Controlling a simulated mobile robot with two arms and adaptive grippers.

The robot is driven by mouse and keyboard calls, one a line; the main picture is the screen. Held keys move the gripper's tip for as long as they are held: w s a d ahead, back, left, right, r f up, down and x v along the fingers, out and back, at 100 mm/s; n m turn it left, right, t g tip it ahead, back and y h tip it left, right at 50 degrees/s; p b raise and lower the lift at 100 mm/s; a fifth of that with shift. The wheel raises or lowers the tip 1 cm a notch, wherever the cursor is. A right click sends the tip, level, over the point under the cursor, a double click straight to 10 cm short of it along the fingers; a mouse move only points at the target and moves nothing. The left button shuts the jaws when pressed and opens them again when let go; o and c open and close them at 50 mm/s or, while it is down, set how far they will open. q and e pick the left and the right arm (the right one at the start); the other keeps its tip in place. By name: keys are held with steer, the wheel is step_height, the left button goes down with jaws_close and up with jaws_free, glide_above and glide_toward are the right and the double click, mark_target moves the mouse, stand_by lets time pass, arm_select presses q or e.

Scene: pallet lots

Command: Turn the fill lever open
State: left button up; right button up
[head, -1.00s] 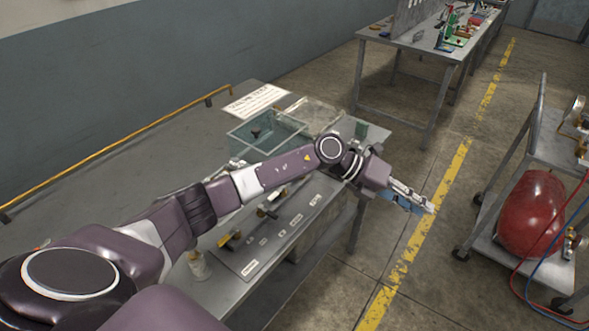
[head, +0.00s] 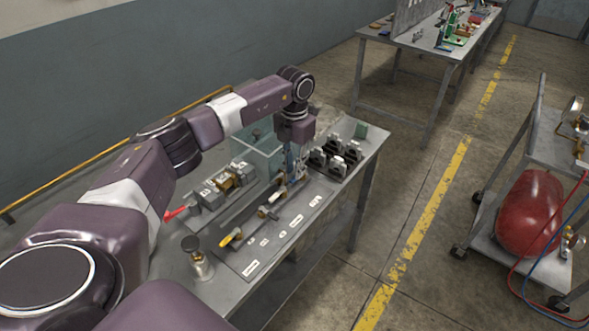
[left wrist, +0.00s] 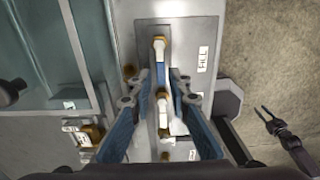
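The fill lever (left wrist: 160,76) shows in the left wrist view as a narrow blue and white handle with a brass end, beside a white FILL label (left wrist: 203,58). My left gripper (left wrist: 160,82) is open, its two blue fingers one on each side of the lever, with a gap seeming to remain. In the head view the left gripper (head: 291,170) points down over the far end of the valve panel (head: 238,262) and hides most of this lever. A yellow-handled lever (head: 231,238) is at the panel's near end.
A clear tank (head: 258,148) and a brass valve block (head: 228,182) stand behind the panel. Several black fittings (head: 335,160) are at the bench's right end. A small bottle (head: 200,262) stands at the near left. A red air tank (head: 530,212) sits on a cart.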

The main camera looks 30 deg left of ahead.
arm_select(q)
steer(key=shift+f, duration=0.95)
steer(key=shift+c, duration=0.5)
jaws_close()
